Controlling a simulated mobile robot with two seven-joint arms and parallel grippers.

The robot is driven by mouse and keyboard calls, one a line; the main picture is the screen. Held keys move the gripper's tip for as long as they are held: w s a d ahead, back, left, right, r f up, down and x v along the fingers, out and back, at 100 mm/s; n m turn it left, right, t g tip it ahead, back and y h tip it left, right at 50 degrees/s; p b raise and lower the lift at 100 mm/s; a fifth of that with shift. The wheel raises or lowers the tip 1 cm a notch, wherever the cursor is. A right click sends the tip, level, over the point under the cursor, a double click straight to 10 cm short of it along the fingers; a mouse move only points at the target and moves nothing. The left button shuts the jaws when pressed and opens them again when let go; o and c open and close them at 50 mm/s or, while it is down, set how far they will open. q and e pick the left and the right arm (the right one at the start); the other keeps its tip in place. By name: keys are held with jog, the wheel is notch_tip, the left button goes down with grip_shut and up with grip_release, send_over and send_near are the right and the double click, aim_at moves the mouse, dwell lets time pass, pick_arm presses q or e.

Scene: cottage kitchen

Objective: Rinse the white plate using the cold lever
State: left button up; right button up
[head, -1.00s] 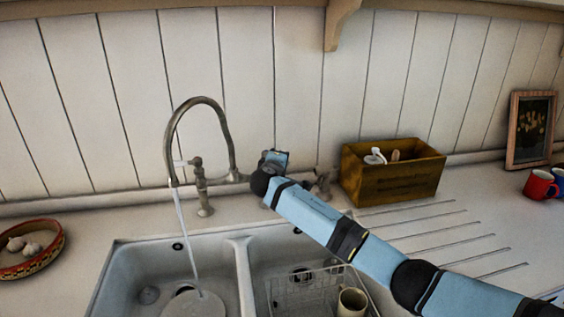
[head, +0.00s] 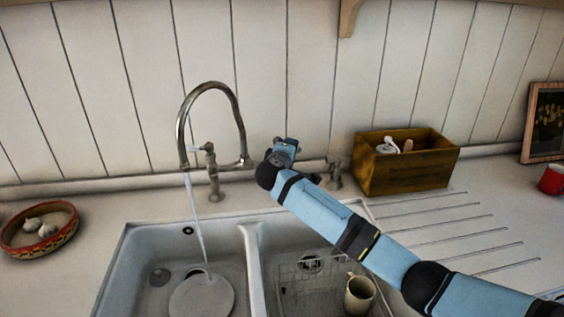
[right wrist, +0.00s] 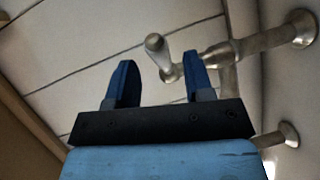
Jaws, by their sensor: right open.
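The white plate (head: 203,299) lies in the left basin of the sink (head: 128,268). A stream of water (head: 197,225) runs from the curved tap (head: 181,125) onto its upper edge. One tap lever (head: 206,148) is left of my right gripper (head: 286,144), and another (head: 336,168) is to its right; I cannot tell which is cold. My right gripper is open behind the sink. In the right wrist view, a metal lever handle (right wrist: 156,44) shows just beyond and between the open fingertips (right wrist: 160,74), with no clear contact. My left gripper is not in view.
A wire rack (head: 292,284) with a beige mug (head: 360,294) is in the right basin. A wooden box (head: 405,170) stands behind the grooved drainer. A bowl of garlic (head: 40,232) is at the left, and a red mug (head: 551,181) at the far right.

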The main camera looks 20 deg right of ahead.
pick_arm(q)
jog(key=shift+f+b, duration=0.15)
jog(key=shift+b, duration=0.15)
pick_arm(e)
jog(key=v, duration=1)
jog(key=shift+s, duration=0.15)
jog(key=shift+a, duration=0.1)
